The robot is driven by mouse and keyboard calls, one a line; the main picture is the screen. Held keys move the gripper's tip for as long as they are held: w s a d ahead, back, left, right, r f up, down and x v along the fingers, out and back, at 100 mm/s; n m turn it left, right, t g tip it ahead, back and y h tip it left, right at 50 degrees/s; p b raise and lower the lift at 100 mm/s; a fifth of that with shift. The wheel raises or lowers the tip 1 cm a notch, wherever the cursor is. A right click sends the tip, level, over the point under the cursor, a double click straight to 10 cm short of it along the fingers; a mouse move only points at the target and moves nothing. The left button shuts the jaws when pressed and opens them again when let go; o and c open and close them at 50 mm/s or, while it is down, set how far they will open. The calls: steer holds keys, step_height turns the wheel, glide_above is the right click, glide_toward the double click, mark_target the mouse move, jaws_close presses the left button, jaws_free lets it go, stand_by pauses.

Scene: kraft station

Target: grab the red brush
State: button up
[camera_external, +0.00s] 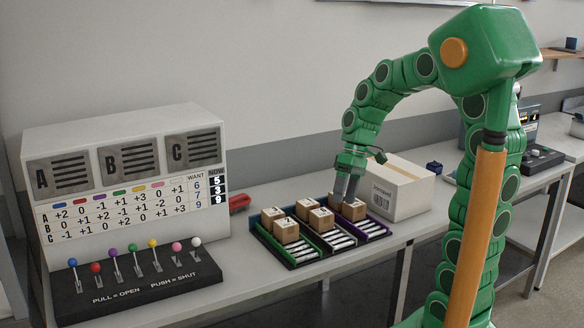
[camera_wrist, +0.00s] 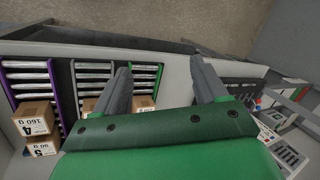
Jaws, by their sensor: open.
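A small red object (camera_external: 238,203), which looks like the red brush, lies on the bench between the white lever panel and the parts tray; its bristles cannot be made out. I cannot pick it out in the wrist view. My gripper (camera_external: 346,196) points down over the right side of the tray, to the right of the red object and well apart from it. In the wrist view my gripper (camera_wrist: 160,68) has its two fingers spread with nothing between them.
The tray (camera_external: 268,240) holds several small cardboard boxes and rows of metallic strips in coloured sections. A larger carton (camera_external: 395,192) stands right of it. The lever panel (camera_external: 125,170) stands at left. Bare bench (camera_external: 240,250) lies in front of the red object.

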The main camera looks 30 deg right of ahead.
steer(key=w+a+f+n+t+y, duration=0.1)
steer(key=w+a+n+y, duration=0.2)
steer(key=w, duration=1.1)
steer(key=w+a+f+n+y, duration=0.2)
steer(key=w+a+n+y, duration=0.1)
steer(key=w, duration=1)
steer(key=n+t+y, duration=0.3)
steer(key=n, duration=0.2)
glide_toward(242, 195)
steer(key=shift+x, duration=0.8)
steer(key=shift+w+f, duration=0.15)
steer(key=shift+f, duration=0.1)
steer(key=shift+x, duration=1.3)
steer(key=shift+r+x, duration=0.2)
steer(key=shift+x, duration=2.3)
steer(key=shift+a, duration=0.1)
steer(key=shift+c, duration=0.3)
